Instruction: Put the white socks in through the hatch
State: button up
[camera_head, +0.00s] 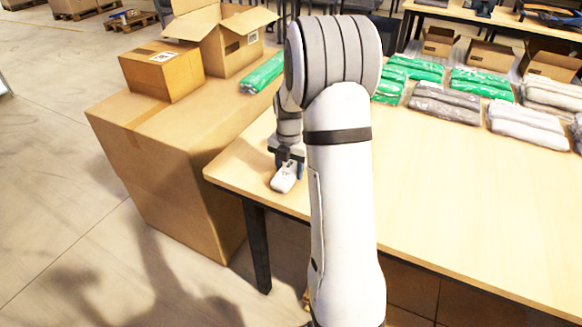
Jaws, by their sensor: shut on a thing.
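My gripper (286,165) is shut on a small white bundle, the white socks (284,178), at the left end of the light wooden table (450,210). The bundle hangs below the fingers, near the table's left edge. I cannot tell whether it touches the tabletop. My arm covers part of the table behind it. I cannot make out a clear hatch in this view. An open cardboard box (222,50) with raised flaps stands at the back left, beyond my gripper.
A large cardboard box (175,165) stands left of the table, bearing a smaller closed box (160,72) and a green pack (262,73). Green, grey (444,102) and white packs (527,124) lie in rows at the table's back right. The table's front is clear.

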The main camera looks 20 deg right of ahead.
aim_at(290, 168)
jog(key=o, duration=1)
jog(key=shift+c, duration=0.2)
notch_tip(290, 168, up, 11)
jog(key=p, duration=0.2)
jog(key=s+a+r+m, duration=0.4)
jog(key=s+a+m, duration=0.1)
jog(key=s+m, duration=0.1)
jog(key=s+a+m+t, duration=0.1)
jog(key=s+a+m, duration=0.3)
jog(key=s+m, duration=0.5)
jog(key=s+a+f+m+t, duration=0.1)
jog(key=s+a+m, duration=0.3)
jog(key=s+m, duration=0.5)
jog(key=shift+a+m, duration=0.4)
jog(key=shift+m, duration=0.4)
jog(key=shift+s, duration=0.1)
